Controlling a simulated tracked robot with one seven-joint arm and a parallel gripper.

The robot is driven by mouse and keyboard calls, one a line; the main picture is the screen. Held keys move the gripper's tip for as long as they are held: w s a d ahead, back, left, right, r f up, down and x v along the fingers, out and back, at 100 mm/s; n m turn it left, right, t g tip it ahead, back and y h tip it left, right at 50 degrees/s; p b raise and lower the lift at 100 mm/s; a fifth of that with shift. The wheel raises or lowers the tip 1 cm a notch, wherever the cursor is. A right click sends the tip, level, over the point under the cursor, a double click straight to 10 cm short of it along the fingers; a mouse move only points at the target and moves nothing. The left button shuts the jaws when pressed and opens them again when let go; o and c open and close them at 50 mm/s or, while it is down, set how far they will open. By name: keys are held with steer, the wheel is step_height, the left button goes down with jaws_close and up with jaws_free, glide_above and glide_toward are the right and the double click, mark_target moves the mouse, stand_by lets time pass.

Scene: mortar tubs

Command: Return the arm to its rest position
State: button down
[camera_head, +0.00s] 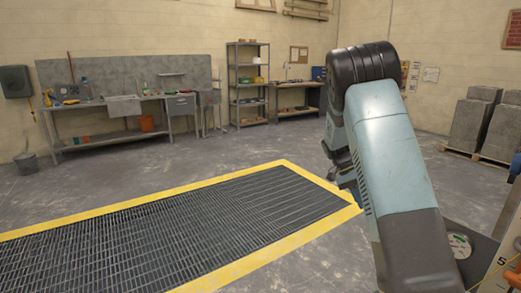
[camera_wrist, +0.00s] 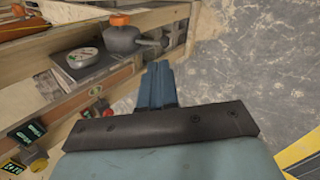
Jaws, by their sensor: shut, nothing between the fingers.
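My arm stands bent on the right side of the head view, with a black elbow joint at the top and blue-grey links. The far part of the arm is mostly hidden behind the nearer link, so my gripper cannot be made out there. In the wrist view, my gripper (camera_wrist: 160,85) shows as blue-grey fingers close together beyond a dark bracket. It is shut and empty. The fingers are in front of the grey concrete floor and beside a wooden structure, apart from the things on it as far as I can tell.
In the wrist view, a wooden shelf holds a dial gauge (camera_wrist: 82,58) and a grey pot with an orange knob (camera_wrist: 121,36). A yellow-edged floor grate (camera_head: 285,248) lies ahead. A workbench (camera_head: 110,100) and shelving (camera_head: 248,85) stand at the back wall; stacked blocks (camera_head: 470,120) stand right.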

steer(key=s+a+r+n+t+y, duration=0.2)
steer(key=s+a+r+t, duration=0.1)
steer(key=s+r, duration=0.55)
steer(key=s+a+r+n+t+y, duration=0.1)
steer(key=s+a+r+n+t, duration=0.1)
steer(key=s, duration=0.6)
steer(key=s+a+r+n+t, duration=0.2)
steer(key=s+a+r+t, duration=0.1)
steer(key=s+r, duration=0.3)
steer(key=s+a+r+n+t+y, duration=0.1)
steer(key=s+a+r+n+t, duration=0.1)
steer(key=s, duration=0.8)
step_height(320, 180, up, 3)
steer(key=shift+s+a+f+n+t+y, duration=0.1)
steer(key=shift+s+a+n+t+y, duration=0.25)
steer(key=shift+a+t, duration=0.4)
